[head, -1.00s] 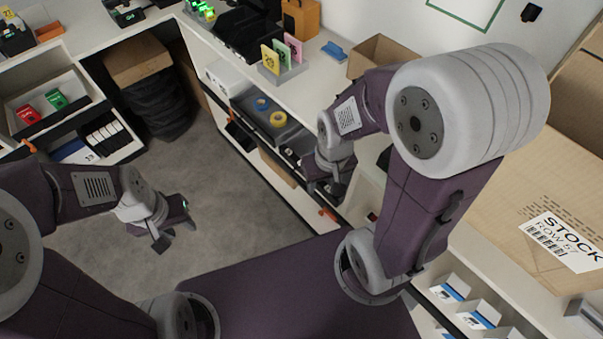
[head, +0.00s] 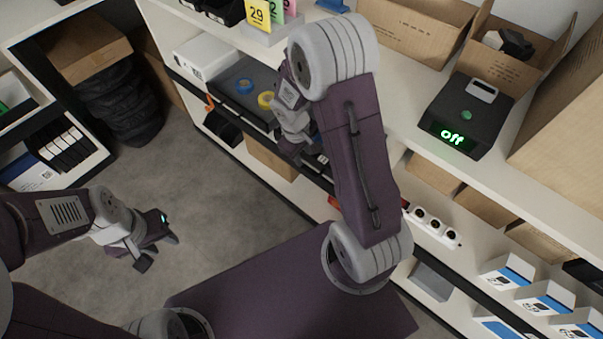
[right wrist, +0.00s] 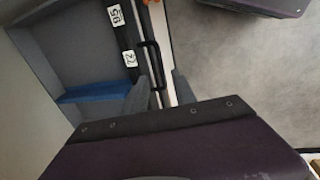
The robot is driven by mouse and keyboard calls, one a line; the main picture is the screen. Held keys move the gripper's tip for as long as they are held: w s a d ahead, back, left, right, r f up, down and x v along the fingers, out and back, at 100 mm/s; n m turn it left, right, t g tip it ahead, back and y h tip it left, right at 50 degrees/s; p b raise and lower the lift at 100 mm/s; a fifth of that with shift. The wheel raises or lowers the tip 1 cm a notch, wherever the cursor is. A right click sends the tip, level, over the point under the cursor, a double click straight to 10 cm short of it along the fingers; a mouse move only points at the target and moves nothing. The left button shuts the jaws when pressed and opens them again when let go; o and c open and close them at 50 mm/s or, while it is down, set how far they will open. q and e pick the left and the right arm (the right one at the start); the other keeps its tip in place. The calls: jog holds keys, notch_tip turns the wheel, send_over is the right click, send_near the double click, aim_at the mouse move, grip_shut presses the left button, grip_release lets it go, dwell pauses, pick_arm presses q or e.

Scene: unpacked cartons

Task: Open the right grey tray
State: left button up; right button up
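A grey tray (head: 228,72) sits in the shelf bay under the counter in the head view, with a blue and a yellow tape roll in it. My right gripper (head: 292,140) is at the shelf front, right of these rolls; the arm hides most of it. The right wrist view shows a grey compartment (right wrist: 80,40) with a blue piece inside, and a black front edge with white labels and a black handle (right wrist: 152,65). I cannot tell whether the gripper touches the handle. My left gripper (head: 155,252) is open and empty over the floor.
On the counter stand a black box reading "off" (head: 465,115) and open cartons (head: 415,28). Lower shelves hold white-and-blue boxes (head: 507,272) and a white socket strip (head: 432,227). A carton on black stacked items (head: 90,50) stands at left. The floor between is clear.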

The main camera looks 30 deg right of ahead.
aim_at(307, 169)
jog(key=f+b, duration=0.1)
jog(key=f, duration=0.2)
jog(key=d+f+b, duration=0.1)
jog(key=f, duration=0.1)
jog(key=f+b, duration=0.2)
jog(key=f, duration=0.1)
jog(key=shift+w+d+f, duration=0.25)
jog(key=shift+w+f, duration=0.05)
grip_shut()
dwell(1.1)
